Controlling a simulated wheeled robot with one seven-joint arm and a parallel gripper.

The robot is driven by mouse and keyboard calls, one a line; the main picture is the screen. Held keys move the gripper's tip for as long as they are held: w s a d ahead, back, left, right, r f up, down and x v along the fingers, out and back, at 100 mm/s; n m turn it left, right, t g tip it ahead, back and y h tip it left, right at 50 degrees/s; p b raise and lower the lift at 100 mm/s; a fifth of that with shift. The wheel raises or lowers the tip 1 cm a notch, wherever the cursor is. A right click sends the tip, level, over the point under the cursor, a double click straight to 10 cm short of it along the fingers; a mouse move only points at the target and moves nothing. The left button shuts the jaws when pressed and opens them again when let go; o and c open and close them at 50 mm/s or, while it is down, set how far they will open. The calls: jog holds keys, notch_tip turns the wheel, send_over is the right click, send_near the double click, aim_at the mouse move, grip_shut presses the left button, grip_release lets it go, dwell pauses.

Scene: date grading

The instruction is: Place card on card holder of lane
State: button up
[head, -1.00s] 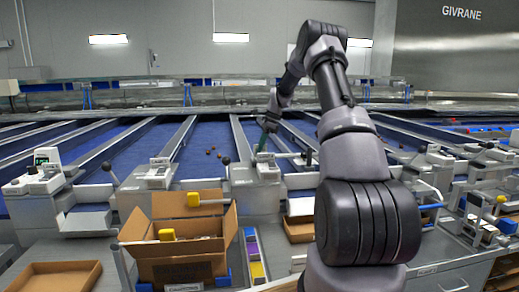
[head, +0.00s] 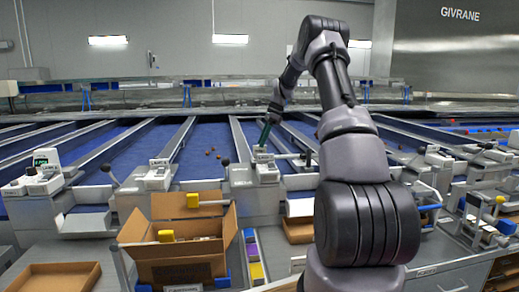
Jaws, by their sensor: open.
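My gripper (head: 266,132) is at the end of my arm, above the middle lane unit (head: 265,172) on the near side of the blue lanes. Its jaws are open. A dark green, thin shape shows at the fingertips; it is too small to tell whether it is a finger or a card. The top of the middle lane unit, with a white label block (head: 263,157), is just below the fingertips. A green and white card (head: 47,158) stands on the unit at the far left. Flat purple, yellow and white pieces lie in a narrow tray (head: 265,270).
An open cardboard box (head: 175,270) with yellow-topped parts stands on the near counter. A flat carton (head: 55,278) lies at the lower left. Other lane units (head: 155,178) line the lanes. My arm hides much of the right middle.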

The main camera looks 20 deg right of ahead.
jog(key=w+v, duration=0.1)
jog(key=v, duration=0.6)
jog(key=s+a+r+n+t+h, duration=0.1)
jog(key=s+a+r+n, duration=0.3)
jog(key=s, duration=0.3)
jog(key=s+a+r+n+t, duration=0.1)
jog(key=s+a+r+n, duration=0.1)
jog(key=s+a+r, duration=0.35)
jog(key=s+a+r+n+t+h, duration=0.1)
jog(key=s+a+r+n, duration=0.15)
jog(key=s+r, duration=0.5)
jog(key=s+a+f+n+t, duration=0.1)
jog(key=s+n, duration=0.3)
jog(key=s, duration=0.7)
jog(key=s+a+f+n+t, duration=0.2)
jog(key=s+a+f+n, duration=0.1)
jog(key=s, duration=0.8)
jog(key=shift+s+a+f+n, duration=0.25)
jog(key=shift+f+n, duration=0.1)
jog(key=shift+f, duration=0.5)
